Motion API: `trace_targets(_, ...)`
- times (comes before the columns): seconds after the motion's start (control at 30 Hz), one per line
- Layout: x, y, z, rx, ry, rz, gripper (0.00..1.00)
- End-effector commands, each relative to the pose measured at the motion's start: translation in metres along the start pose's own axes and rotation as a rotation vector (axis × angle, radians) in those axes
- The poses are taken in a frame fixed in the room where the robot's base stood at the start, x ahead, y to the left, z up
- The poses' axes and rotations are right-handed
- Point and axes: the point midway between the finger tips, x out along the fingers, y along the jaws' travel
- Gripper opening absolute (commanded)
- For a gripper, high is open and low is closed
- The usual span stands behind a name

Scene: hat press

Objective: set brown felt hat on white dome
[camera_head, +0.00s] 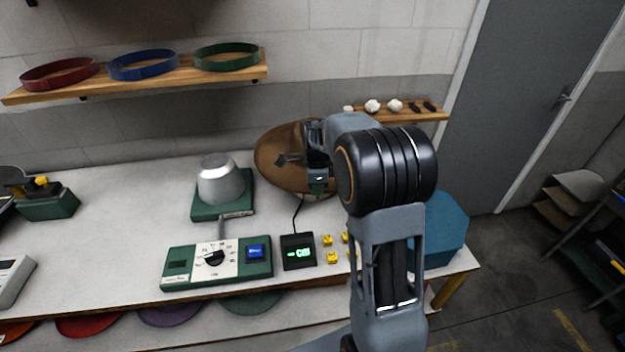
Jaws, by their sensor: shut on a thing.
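The brown felt hat (268,158) is in the middle of the view, above the right-hand part of the white table. It is tilted, with its wide brim facing me. My gripper (291,159) is shut on the hat; my arm hides its right side. A pale silver-grey dome (220,182) stands on a green base (207,210) to the left of the hat. The dome is bare, and the hat is apart from it. I see no clearly white dome.
A green control box (178,276) with a dial and a small display (298,254) stand in front of the dome. Yellow pieces (332,257) lie beside them. A teal box (447,228) is at the right end. A wall shelf (170,78) holds coloured bands.

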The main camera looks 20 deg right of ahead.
Motion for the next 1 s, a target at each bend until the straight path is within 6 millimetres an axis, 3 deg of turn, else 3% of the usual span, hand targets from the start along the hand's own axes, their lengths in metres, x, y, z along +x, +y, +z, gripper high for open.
trace_targets(0.37, 0.016, 0.001, 0.004, -0.006, 0.0, -0.001, 0.0)
trace_targets(1.0, 0.069, 0.001, 0.004, -0.006, 0.0, 0.0, 0.0)
